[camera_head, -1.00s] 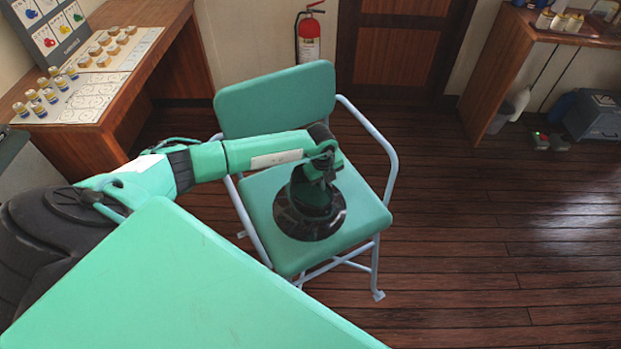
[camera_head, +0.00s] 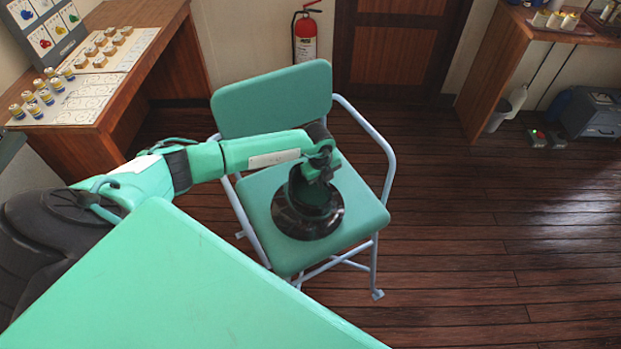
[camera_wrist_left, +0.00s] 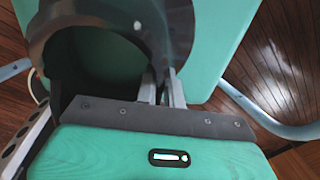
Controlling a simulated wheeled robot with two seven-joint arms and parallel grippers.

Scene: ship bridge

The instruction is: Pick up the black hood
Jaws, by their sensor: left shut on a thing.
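The black hood (camera_head: 308,222) is on the seat of the green chair (camera_head: 357,207), a dark glossy round piece with a wide rim. My left gripper (camera_head: 318,177) reaches down to it from above, at its upper side. In the left wrist view the hood (camera_wrist_left: 183,35) shows as a large dark ring, and the jaws of my left gripper (camera_wrist_left: 162,90) are closed on its wall. Whether the hood touches the seat or hangs just above it, I cannot tell. My right gripper is not in view.
The chair has pale blue tubular armrests (camera_head: 372,130). A wooden desk (camera_head: 165,45) with small jars stands at the left, and another wooden counter (camera_head: 490,75) at the right. A fire extinguisher (camera_head: 306,40) hangs behind.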

